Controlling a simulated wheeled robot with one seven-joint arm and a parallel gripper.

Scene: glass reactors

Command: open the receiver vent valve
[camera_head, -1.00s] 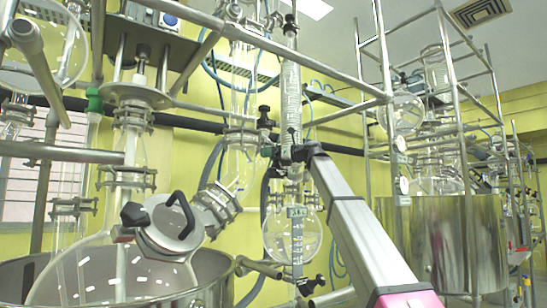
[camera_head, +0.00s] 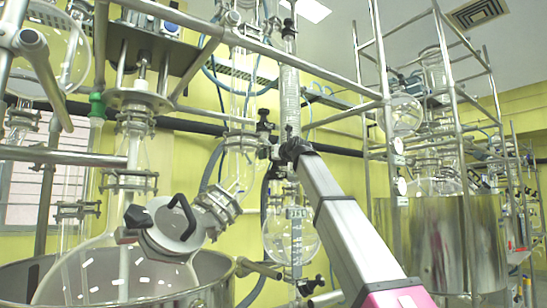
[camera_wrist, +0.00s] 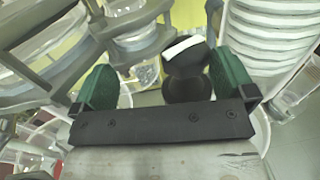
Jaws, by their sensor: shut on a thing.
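The vent valve's black knob (camera_wrist: 186,58) has a white stripe and sits between the green finger pads of my gripper (camera_wrist: 168,78) in the wrist view. The round glass receiver (camera_head: 290,240) hangs just below. How far the valve is turned cannot be told.
Metal frame bars (camera_head: 330,75) cross close above my arm. A glass vessel with a black-handled lid (camera_head: 172,222) stands at left in a steel bath. A second reactor with a steel bath (camera_head: 440,240) stands at right. A ribbed glass column (camera_wrist: 268,35) is close to my gripper.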

